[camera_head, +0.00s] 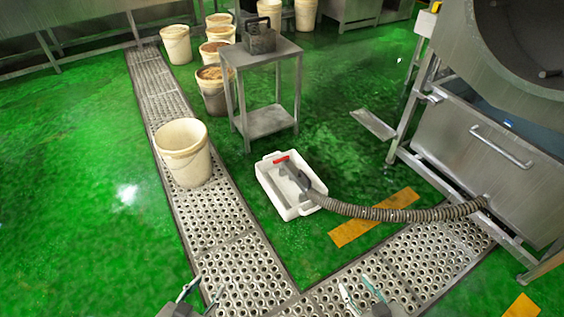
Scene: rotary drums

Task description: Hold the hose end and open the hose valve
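A grey ribbed hose (400,214) runs from the low front of the steel machine to a white tray (267,187) on the floor. The dark hose end (297,176) lies in the tray. A red valve handle (281,159) shows near the tray's far edge. Its exact valve position is too small to tell. My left gripper (202,292) is at the bottom edge, with its fingers apart and empty. My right gripper (361,291) is also at the bottom edge, open and empty. Both are well apart from the hose in the picture.
A cream bucket (183,167) stands left of the tray on the perforated drain grate (222,235). A steel stand (265,121) and several buckets are behind. The steel drum machine (470,150) is at right. Green floor around the tray is mostly clear.

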